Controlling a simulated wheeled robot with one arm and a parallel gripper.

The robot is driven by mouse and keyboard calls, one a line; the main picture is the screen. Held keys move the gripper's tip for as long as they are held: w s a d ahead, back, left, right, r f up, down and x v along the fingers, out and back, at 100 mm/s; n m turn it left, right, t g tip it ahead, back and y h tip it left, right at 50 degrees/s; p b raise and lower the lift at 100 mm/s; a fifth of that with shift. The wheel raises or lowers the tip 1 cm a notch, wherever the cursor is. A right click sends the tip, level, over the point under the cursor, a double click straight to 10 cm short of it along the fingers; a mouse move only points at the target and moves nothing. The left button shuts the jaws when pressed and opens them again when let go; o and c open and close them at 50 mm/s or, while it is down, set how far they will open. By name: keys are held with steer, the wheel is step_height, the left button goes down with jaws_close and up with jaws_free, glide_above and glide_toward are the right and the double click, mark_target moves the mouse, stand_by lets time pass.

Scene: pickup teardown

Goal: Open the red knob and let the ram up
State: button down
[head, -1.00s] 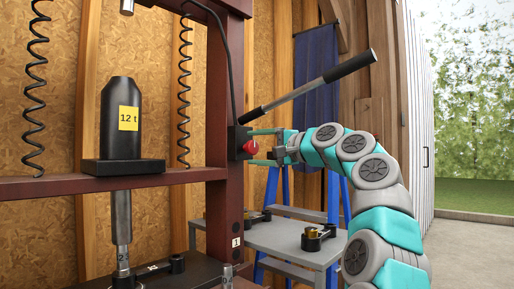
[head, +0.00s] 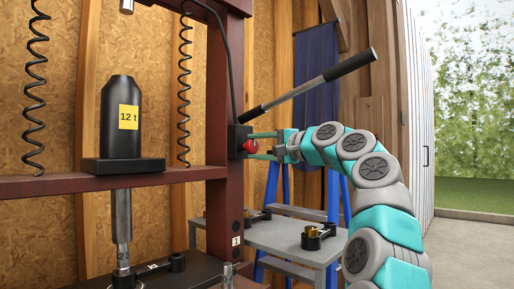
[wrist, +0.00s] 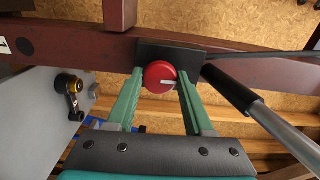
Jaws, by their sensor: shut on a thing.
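The red knob (head: 250,147) sits on a black block (head: 238,140) on the right post of the dark red press frame. It shows as a red disc (wrist: 160,75) with a white mark in the wrist view. My gripper (head: 252,146) has its green fingers on either side of the knob and is shut on it. The fingers also flank the knob in the wrist view (wrist: 158,80). The black 12 t cylinder (head: 121,120) stands on the crossbeam.
A black-gripped pump lever (head: 320,82) slants up from the block, just above my gripper. A grey table (head: 290,243) with small black-and-brass parts (head: 314,236) stands below. Coil springs (head: 184,90) hang beside the cylinder.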

steer(key=n, duration=0.3)
steer(key=shift+f, duration=0.15)
steer(key=n, duration=0.3)
steer(key=shift+w+n+b, duration=0.1)
steer(key=shift+n+b, duration=0.2)
steer(key=n, duration=0.5)
steer(key=shift+n, duration=1.9)
steer(key=shift+c, duration=1.5)
jaws_free()
